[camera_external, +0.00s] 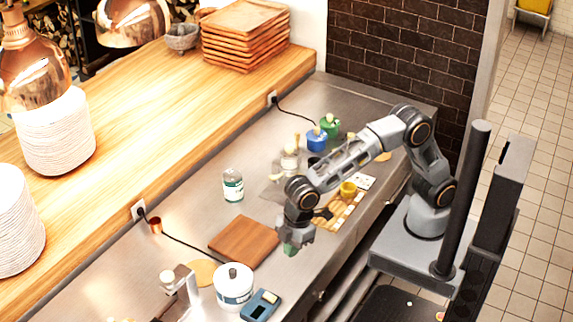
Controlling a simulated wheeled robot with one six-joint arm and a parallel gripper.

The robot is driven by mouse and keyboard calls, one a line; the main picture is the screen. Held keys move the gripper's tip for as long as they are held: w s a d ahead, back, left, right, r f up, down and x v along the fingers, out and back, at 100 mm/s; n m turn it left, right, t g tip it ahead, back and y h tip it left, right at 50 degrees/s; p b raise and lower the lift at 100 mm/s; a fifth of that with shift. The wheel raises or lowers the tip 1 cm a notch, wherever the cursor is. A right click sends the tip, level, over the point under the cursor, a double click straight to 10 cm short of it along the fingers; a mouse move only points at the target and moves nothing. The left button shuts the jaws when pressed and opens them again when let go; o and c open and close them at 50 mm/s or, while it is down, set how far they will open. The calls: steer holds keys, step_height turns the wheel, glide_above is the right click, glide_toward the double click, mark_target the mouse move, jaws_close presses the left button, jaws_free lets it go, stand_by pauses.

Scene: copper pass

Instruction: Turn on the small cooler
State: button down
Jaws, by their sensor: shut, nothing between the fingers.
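I cannot tell for sure which thing is the small cooler. A white round unit with a blue band and a dark spot on top (234,283) stands at the front of the steel counter, and a black cord runs toward it from a wall outlet. A blue device with a dark panel (261,305) lies just right of it. My gripper (291,246) points down near the counter's front edge, right of the wooden board and apart from both units. It is shut and empty. A greenish patch shows at its tips, too small to make out.
A wooden board (244,242) lies left of my gripper. A jar with a green label (233,185) stands behind it. Blue (317,139) and green (330,125) pots stand farther back. A yellow cup (348,190) is below my forearm. Bare steel lies around the jar.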

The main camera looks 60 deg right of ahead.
mark_target(267, 295)
steer(key=a+r+n+y, duration=0.1)
steer(key=a+r+n, duration=0.2)
steer(key=a+r, duration=0.1)
steer(key=shift+w+a+r, duration=0.15)
steer(key=shift+a+r, duration=0.05)
steer(key=shift+a, duration=0.55)
steer(key=p+x, duration=0.1)
steer(key=x, duration=0.3)
steer(key=p+x, duration=0.1)
steer(key=x, duration=0.7)
steer(key=shift+w+d+f+p, duration=0.25)
steer(key=shift+w+f+p, duration=0.1)
steer(key=shift+f+p, duration=0.05)
steer(key=shift+w+f, duration=0.1)
steer(key=shift+f, duration=0.5)
